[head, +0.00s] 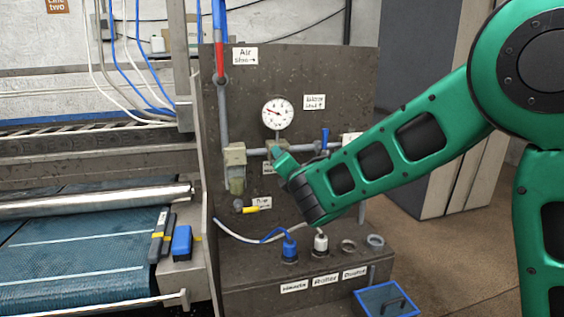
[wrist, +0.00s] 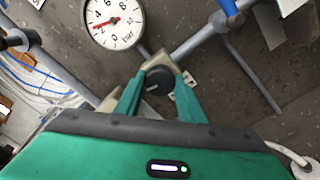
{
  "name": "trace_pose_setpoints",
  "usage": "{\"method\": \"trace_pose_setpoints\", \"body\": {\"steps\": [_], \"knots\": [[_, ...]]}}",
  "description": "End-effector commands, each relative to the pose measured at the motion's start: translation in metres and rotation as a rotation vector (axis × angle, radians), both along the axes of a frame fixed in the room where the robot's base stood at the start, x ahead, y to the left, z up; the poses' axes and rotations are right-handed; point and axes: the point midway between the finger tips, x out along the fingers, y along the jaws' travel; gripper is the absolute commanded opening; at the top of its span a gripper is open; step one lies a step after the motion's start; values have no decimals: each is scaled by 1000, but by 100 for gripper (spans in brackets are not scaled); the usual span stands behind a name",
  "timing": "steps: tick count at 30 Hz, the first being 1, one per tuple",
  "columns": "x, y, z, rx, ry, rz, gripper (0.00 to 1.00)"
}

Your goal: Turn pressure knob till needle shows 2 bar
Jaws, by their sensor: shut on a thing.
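The round white pressure gauge (head: 278,113) is on the dark panel above the pipe, and in the wrist view its dial (wrist: 115,20) fills the top. Its red needle points near the 2 mark; I cannot tell the exact reading. The black pressure knob (wrist: 158,82) sits below the gauge, between the two green fingers of my gripper (wrist: 160,84). The fingers are shut on the knob from both sides. In the head view my gripper (head: 284,161) and arm hide the knob.
A blue-handled valve (head: 325,138) is right of the knob on the pipe, and a yellow-handled valve (head: 251,209) is lower left. Hose connectors (head: 320,243) stand on the ledge below.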

Motion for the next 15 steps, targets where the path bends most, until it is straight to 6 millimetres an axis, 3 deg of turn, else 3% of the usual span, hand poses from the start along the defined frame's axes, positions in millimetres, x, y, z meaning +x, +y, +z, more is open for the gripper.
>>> {"method": "trace_pose_setpoints", "body": {"steps": [1, 7, 8, 9, 15], "knots": [[-2, 1, -8, -6, 15, 2, 13], [-2, 1, -8, -5, 15, 2, 13], [-2, 1, -8, -5, 15, 2, 42], [-2, 0, -8, -5, 15, 2, 52], [-1, 0, -4, -2, 8, 1, 54]]}}
